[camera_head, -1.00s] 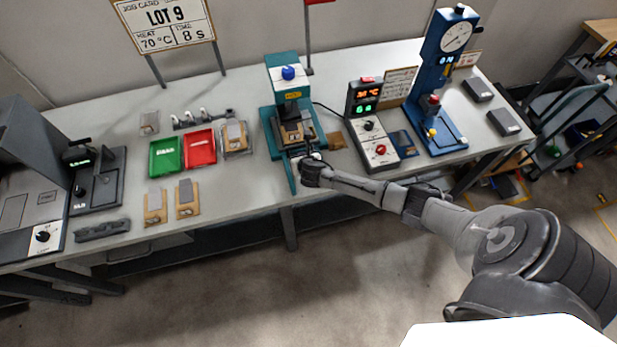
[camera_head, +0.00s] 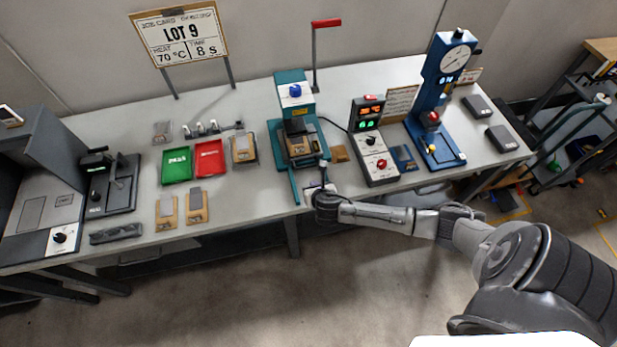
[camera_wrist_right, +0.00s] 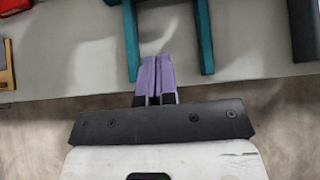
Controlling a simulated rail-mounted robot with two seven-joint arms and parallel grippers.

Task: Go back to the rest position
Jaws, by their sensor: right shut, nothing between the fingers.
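My right gripper (camera_head: 322,170) is at the front edge of the bench, just in front of the teal press (camera_head: 293,120). In the right wrist view the gripper's purple fingers (camera_wrist_right: 152,78) are pressed together with nothing between them. They point toward the bench between two teal legs of the press (camera_wrist_right: 204,35). In the head view a small tan-and-grey piece sits in the press, under its blue-knobbed head. My left gripper does not show in the head view.
The grey bench (camera_head: 250,202) holds a green tray (camera_head: 176,166), a red tray (camera_head: 209,160), a control box (camera_head: 376,160) and a blue gauge press (camera_head: 440,110). A black scale-like device (camera_head: 112,190) stands at left. The floor in front of the bench is clear.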

